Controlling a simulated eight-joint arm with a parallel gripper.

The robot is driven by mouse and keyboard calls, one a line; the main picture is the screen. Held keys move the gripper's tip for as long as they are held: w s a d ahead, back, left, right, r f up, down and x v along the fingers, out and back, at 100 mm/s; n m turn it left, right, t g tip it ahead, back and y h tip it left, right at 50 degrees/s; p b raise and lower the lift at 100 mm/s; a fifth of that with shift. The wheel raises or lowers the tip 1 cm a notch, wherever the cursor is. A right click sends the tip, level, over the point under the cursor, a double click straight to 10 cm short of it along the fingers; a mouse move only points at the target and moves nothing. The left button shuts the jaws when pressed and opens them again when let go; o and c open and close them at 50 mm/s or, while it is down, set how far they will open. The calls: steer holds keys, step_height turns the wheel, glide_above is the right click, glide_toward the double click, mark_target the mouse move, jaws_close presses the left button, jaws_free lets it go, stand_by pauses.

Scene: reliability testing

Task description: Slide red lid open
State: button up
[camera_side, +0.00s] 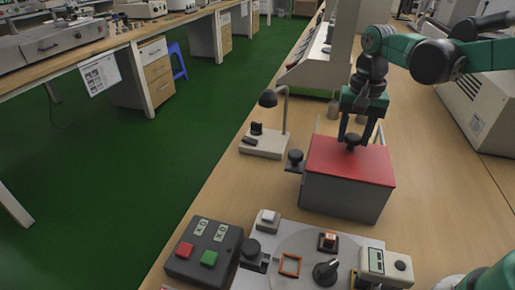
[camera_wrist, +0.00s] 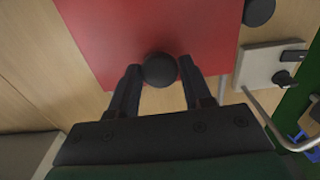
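The red lid (camera_side: 338,162) lies on top of a grey box (camera_side: 342,198) on the wooden bench and appears to cover it. A round black knob (camera_side: 352,141) stands on the lid near its far edge. My gripper (camera_side: 359,136) is over that edge, fingers pointing down and spread. In the wrist view, the knob (camera_wrist: 160,70) sits between the fingertips (camera_wrist: 159,72), with the red lid (camera_wrist: 150,25) beyond. The fingers are very close to the knob's sides; I cannot tell whether they touch it. The box interior is hidden.
A small lamp stand (camera_side: 263,143) is left of the box. A black knob (camera_side: 295,156) sticks out at the box's left side. A control box with red and green buttons (camera_side: 204,250) and a plate with switches (camera_side: 310,244) lie in front.

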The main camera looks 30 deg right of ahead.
steer(key=c, duration=0.3)
steer(key=w+d, duration=0.6)
steer(key=shift+w+d, duration=0.35)
steer(key=shift+w, duration=0.05)
stand_by(0.4)
steer(key=o, duration=0.7)
step_height(320, 180, up, 5)
steer(key=shift+r, duration=0.1)
